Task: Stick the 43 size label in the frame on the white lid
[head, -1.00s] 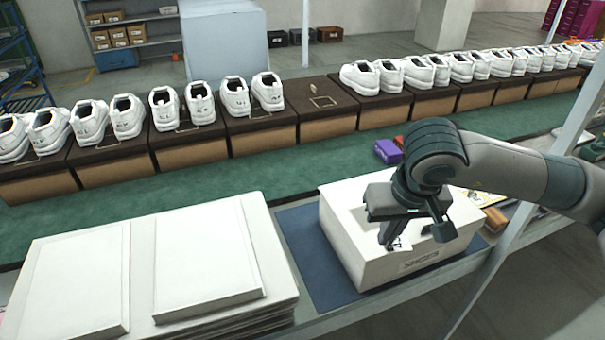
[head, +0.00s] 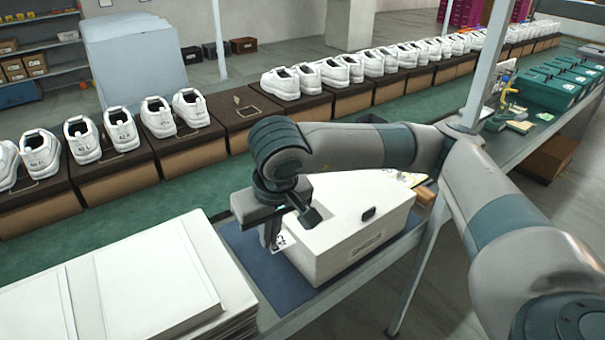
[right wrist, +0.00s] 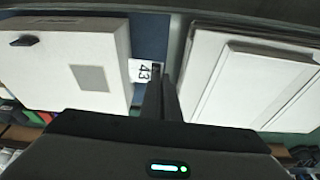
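My right gripper (head: 270,240) points down at the left end of the white box, over the blue mat. It is shut on the small white label (right wrist: 144,71), which reads 43 in the right wrist view; the label also shows in the head view (head: 281,242). The white lid (head: 340,195) is on the box, partly hidden by my arm. In the right wrist view, a grey rectangle (right wrist: 89,79) lies on the lid, to the left of the label and apart from it. My left gripper is out of view.
The blue mat (head: 250,262) shows between the box and a stack of white lids (head: 150,285). Behind runs a green conveyor (head: 105,217) with white shoes on brown boxes. Green cases (head: 548,92) stand far right.

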